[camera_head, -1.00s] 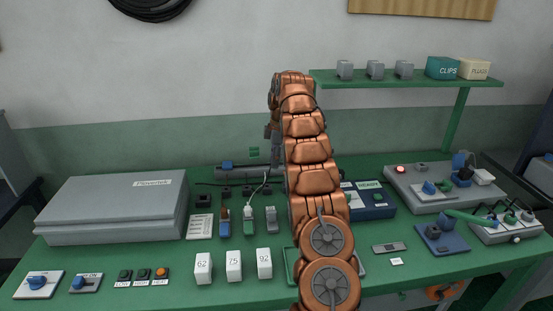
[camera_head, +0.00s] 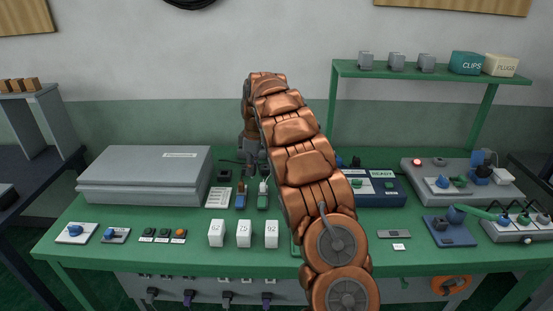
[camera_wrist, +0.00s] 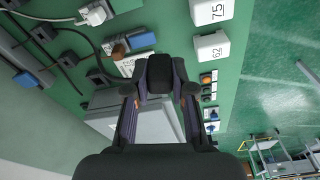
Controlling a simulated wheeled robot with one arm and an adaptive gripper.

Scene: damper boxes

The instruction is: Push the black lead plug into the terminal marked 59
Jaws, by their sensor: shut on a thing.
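My gripper (camera_wrist: 160,85) is shut on a dark block (camera_wrist: 160,72), which looks like the black lead plug; it is held above the bench. In the head view my gripper (camera_head: 252,160) is small and partly behind my arm, near the back of the bench. Below it stand a brown-and-blue clamp-like terminal (camera_head: 241,197) and a green one (camera_head: 263,196) with a white lead. The blue-and-brown one also shows in the wrist view (camera_wrist: 140,42), just above the held block. No mark 59 is readable in either view.
White blocks (camera_head: 244,234), with 62 and 75 readable in the wrist view, stand along the front. A long grey box (camera_head: 145,175) lies left. Knobs and push buttons (camera_head: 163,236) line the front left. A blue unit (camera_head: 380,190) is right of my arm. Dark leads (camera_wrist: 70,35) cross the back.

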